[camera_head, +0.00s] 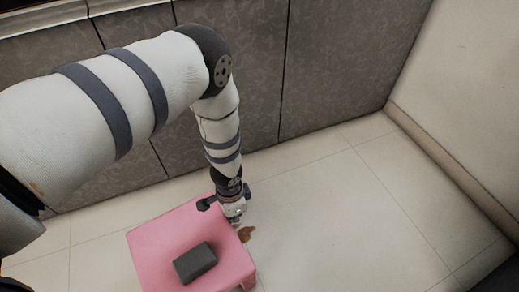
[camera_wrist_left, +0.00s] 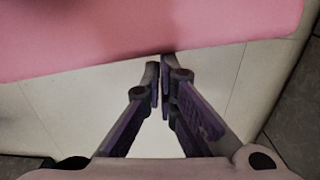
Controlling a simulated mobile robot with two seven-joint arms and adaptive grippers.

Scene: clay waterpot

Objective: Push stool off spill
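The pink stool (camera_head: 160,232) stands on the tiled floor at the bottom middle of the head view. Its pink edge (camera_wrist_left: 110,35) fills the top of the left wrist view. A small brown spill (camera_head: 247,233) shows on the floor right beside the stool's right edge; whether it runs under the stool is hidden. My left gripper (camera_head: 236,218) points down at the stool's far right corner, close to the spill. In the left wrist view its fingertips (camera_wrist_left: 160,72) are together with nothing between them, right by the stool's edge; contact cannot be told. My right gripper is not in view.
A dark grey block (camera_head: 195,262) lies on the stool's top. Grey cabinet fronts (camera_head: 330,60) line the back, and a pale wall (camera_head: 465,100) with a baseboard stands at the right. The floor (camera_head: 340,225) right of the stool is clear.

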